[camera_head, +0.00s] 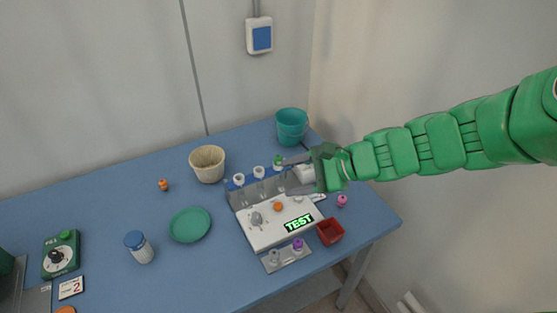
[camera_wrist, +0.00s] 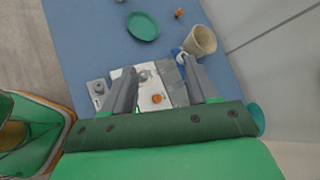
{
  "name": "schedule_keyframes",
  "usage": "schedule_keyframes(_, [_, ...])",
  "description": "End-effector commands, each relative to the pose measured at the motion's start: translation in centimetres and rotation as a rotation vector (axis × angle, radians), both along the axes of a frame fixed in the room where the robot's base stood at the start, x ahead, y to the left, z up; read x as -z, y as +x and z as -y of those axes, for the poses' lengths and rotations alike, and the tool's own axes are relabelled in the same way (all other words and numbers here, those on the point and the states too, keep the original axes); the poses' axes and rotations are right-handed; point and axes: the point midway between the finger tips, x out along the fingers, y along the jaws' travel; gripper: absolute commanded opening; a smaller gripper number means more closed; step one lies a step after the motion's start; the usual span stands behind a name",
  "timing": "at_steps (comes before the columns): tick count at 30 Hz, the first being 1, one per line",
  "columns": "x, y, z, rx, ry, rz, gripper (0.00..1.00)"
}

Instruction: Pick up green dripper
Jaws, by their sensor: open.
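A small green-topped piece, which looks like the green dripper (camera_head: 279,160), stands at the back right end of the rack behind the white device. My gripper (camera_head: 290,174) is open and empty at the right end of that rack, close to the green piece. In the wrist view my open gripper (camera_wrist: 162,68) points over the white device, with an orange knob (camera_wrist: 157,98) between the fingers. I cannot make out the green dripper in the wrist view; the fingers and palm cover much there.
The white device (camera_head: 262,228) has a lit TEST sign. A clear rack (camera_head: 236,198) holds white-capped vials. A red box (camera_head: 330,231), pink dripper (camera_head: 342,201), purple dripper (camera_head: 298,244), teal pot (camera_head: 291,124), beige pot (camera_head: 207,164) and green saucer (camera_head: 190,226) surround it.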

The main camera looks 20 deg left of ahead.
Motion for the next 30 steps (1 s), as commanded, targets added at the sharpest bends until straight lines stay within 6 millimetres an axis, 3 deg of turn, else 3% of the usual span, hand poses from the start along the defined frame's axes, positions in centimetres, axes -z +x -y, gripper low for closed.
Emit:
schedule_keyframes(8, [2.4,6.7,-1.8,0.27,0.128,-0.233,0.58])
schedule_keyframes(16, [6.7,12.5,-1.6,0.534,0.205,-0.48,0.58])
schedule_keyframes(22, [9.2,14.7,-1.2,0.649,0.227,-0.594,0.58])
schedule_keyframes(30, [10.1,15.4,-1.7,0.675,0.232,-0.618,0.58])
